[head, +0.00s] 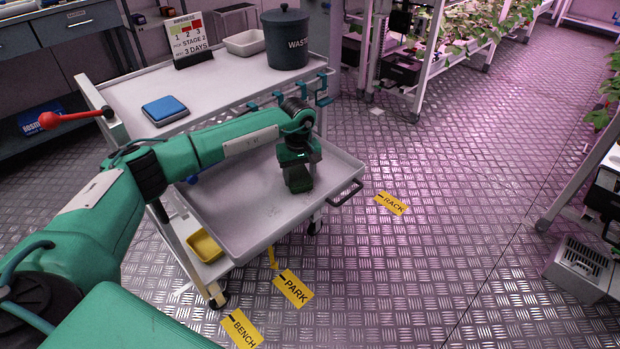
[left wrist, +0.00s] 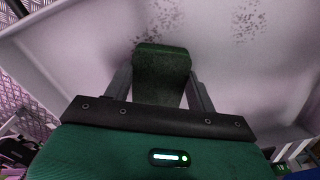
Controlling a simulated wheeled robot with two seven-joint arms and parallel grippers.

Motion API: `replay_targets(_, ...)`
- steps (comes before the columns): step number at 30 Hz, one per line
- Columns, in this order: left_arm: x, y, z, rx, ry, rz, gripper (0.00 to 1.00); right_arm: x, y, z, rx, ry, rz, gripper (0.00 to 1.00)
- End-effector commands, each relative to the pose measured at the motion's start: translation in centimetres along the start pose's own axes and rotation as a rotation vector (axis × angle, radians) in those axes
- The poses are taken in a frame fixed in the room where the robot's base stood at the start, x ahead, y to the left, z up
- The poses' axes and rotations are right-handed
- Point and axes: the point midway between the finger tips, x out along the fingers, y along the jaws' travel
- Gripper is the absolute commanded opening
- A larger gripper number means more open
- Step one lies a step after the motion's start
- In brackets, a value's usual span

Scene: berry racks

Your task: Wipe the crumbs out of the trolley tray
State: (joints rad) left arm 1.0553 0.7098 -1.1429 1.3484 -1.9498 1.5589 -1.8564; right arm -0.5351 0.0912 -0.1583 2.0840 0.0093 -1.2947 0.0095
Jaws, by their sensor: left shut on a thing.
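The trolley tray (head: 228,207) is a pale, shallow tray with raised walls, extended below the trolley's top. My left gripper (head: 298,168) points down into its right half. It is shut on a dark green sponge-like block (head: 299,184), which is low over or on the tray floor; contact cannot be told. In the left wrist view the block (left wrist: 162,70) sits between the two grey fingers. Dark crumbs (left wrist: 248,20) lie in a patch at the top of that view, with another patch just beyond the block. My right gripper is not in view.
The trolley top (head: 222,80) holds a blue-topped scale (head: 165,109), a white bin (head: 245,42), a sign (head: 187,42) and a waste bin (head: 286,40). A yellow container (head: 204,246) is below. A red-knobbed lever (head: 48,120) sticks out left.

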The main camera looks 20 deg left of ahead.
Motion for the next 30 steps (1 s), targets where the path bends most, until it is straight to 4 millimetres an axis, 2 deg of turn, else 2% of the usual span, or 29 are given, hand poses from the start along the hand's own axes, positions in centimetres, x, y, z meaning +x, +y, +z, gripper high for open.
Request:
replay_targets(1,-0.9,-1.0,-1.5,-0.020,0.016,0.001,0.20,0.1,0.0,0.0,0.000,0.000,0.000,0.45)
replay_targets(2,-0.9,-1.1,-1.5,-0.020,0.016,0.001,0.20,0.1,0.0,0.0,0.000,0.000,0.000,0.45)
replay_targets(13,-1.5,-1.1,-1.6,-0.020,0.017,0.002,0.20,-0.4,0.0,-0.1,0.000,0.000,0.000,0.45)
replay_targets(30,-6.8,-1.0,-1.4,-0.019,0.015,0.001,0.20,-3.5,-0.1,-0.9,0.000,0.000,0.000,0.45)
